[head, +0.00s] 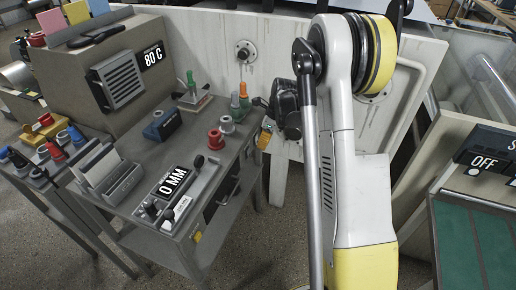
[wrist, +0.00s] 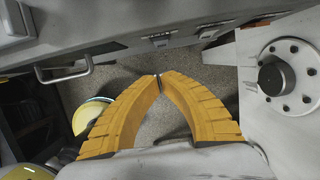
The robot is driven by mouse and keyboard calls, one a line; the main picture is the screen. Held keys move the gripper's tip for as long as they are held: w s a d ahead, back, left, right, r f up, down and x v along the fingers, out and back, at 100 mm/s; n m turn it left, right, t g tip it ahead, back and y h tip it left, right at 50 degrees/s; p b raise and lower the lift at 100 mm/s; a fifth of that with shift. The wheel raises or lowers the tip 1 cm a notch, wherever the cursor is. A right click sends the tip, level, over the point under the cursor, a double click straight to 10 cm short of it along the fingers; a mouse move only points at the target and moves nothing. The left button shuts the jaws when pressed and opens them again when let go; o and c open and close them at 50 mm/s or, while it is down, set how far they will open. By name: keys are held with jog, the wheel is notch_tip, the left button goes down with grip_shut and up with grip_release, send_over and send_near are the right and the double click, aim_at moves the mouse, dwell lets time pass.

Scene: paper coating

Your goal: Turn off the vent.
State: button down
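A louvred grille (head: 120,80), which looks like a vent, is on the front of a grey-brown box at the left in the head view. Beside it a display (head: 152,57) reads "80 C". Whether the vent is running cannot be told. My gripper's yellow fingers (head: 265,137) show partly beside the bench's right edge, right of the grille and well apart from it; my wrist hides the rest. In the wrist view my gripper (wrist: 158,78) has its fingertips together with nothing between them, over the floor beside the bench.
A bench (head: 185,155) carries a "0 MM" unit (head: 172,182), a blue device (head: 162,125) and red-based tools. A panel reading "OFF" (head: 484,162) stands at the right. A round knob (wrist: 275,75) on a pale wall is close right of my gripper. A drawer handle (wrist: 62,72) is at left.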

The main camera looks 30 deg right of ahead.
notch_tip(320, 180, up, 6)
jog(key=p, duration=0.1)
jog(key=shift+s+d+r+p, duration=0.15)
jog(key=shift+d+r+p, duration=0.1)
jog(key=shift+p, duration=0.15)
